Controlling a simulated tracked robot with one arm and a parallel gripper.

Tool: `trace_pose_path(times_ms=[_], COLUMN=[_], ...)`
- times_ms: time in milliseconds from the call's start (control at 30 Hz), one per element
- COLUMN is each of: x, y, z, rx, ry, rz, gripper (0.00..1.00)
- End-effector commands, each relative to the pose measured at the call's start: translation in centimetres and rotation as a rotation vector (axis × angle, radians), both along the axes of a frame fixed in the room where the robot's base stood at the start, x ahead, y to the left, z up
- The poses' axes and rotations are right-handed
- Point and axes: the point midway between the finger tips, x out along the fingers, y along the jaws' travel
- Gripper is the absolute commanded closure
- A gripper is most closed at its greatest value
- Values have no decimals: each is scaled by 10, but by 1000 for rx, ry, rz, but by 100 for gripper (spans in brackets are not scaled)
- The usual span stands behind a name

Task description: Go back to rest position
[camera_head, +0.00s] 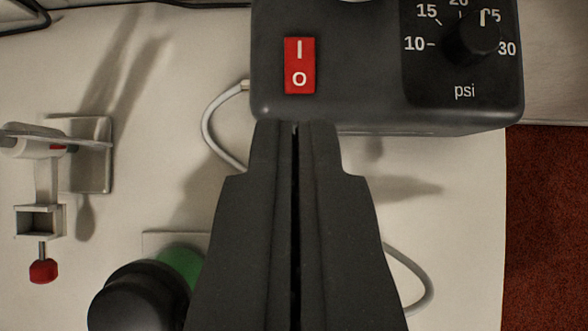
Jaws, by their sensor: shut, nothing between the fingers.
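My gripper (296,128) points up the picture from the bottom middle. Its two dark fingers are shut with only a thin dark line between them, and nothing is held. The fingertips overlap the lower front edge of a dark grey box (350,85), just below its red rocker switch (300,66) marked I and O. I cannot tell whether the tips touch the box. A black knob (478,38) sits on the box's psi dial at the right.
A metal clamp-like holder (90,150) with a red-tipped screw (43,270) stands at the left. A black and green round object (140,295) is at lower left, close to my gripper. A pale hose (212,125) runs from the box. The white table (460,230) ends at the right.

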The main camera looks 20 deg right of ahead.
Motion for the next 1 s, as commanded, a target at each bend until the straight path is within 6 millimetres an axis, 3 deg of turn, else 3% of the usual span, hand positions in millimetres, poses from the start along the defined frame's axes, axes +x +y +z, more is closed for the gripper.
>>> trace_pose_path(times_ms=[733, 867, 1000], x=[-8, -15, -31], y=[2, 0, -2], z=[9, 38, 95], rx=[0, -6, -21], ry=[-3, -33, -95], rz=[1, 11, 38], gripper=[100, 100, 100])
